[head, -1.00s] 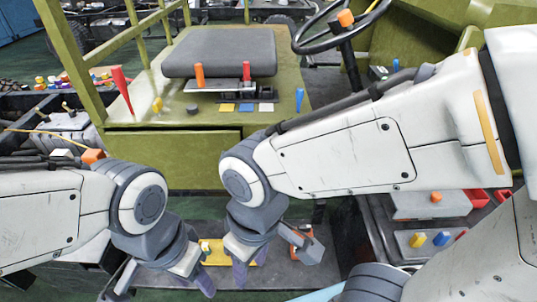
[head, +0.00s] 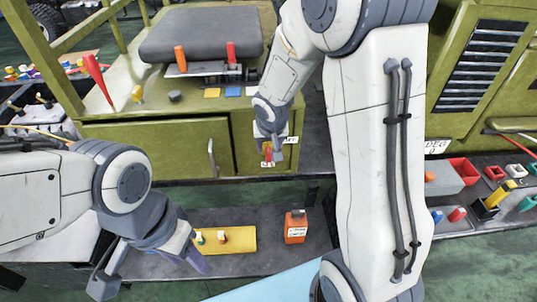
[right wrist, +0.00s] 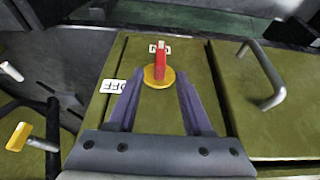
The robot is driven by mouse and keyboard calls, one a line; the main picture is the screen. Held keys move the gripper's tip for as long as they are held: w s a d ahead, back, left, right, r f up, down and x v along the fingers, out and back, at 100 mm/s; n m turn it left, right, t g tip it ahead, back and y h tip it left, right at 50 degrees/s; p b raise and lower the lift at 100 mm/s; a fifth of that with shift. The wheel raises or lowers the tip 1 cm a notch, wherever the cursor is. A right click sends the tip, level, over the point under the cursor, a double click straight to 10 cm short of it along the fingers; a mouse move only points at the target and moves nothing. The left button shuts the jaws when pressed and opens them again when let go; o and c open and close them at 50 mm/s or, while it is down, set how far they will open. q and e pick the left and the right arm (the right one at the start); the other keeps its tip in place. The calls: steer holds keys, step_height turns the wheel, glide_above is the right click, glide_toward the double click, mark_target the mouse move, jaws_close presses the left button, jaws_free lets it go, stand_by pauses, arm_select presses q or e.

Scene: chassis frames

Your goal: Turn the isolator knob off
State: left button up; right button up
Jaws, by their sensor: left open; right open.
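The isolator knob is a red handle on a round yellow disc (right wrist: 158,80) on a green panel. In the right wrist view its handle stands upright, pointing at a white label (right wrist: 160,48) that it partly covers. Another white label (right wrist: 112,86), seemingly an inverted OFF, sits left of the disc. The knob also shows in the head view (head: 267,153), partly hidden by the gripper. My right gripper (right wrist: 160,77) is open, its fingers on either side of the knob; contact cannot be told. My left gripper (head: 150,275) is open and empty at the lower left.
A door with a grey handle (right wrist: 264,72) is beside the knob's panel. A black seat (head: 202,35) is above it. Bins and loose parts are at the right.

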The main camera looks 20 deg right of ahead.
mark_target(269, 152)
steer(key=b+x, duration=0.1)
steer(key=x, duration=0.4)
steer(key=shift+f+b, duration=0.2)
steer(key=shift+b, duration=0.1)
jaws_close()
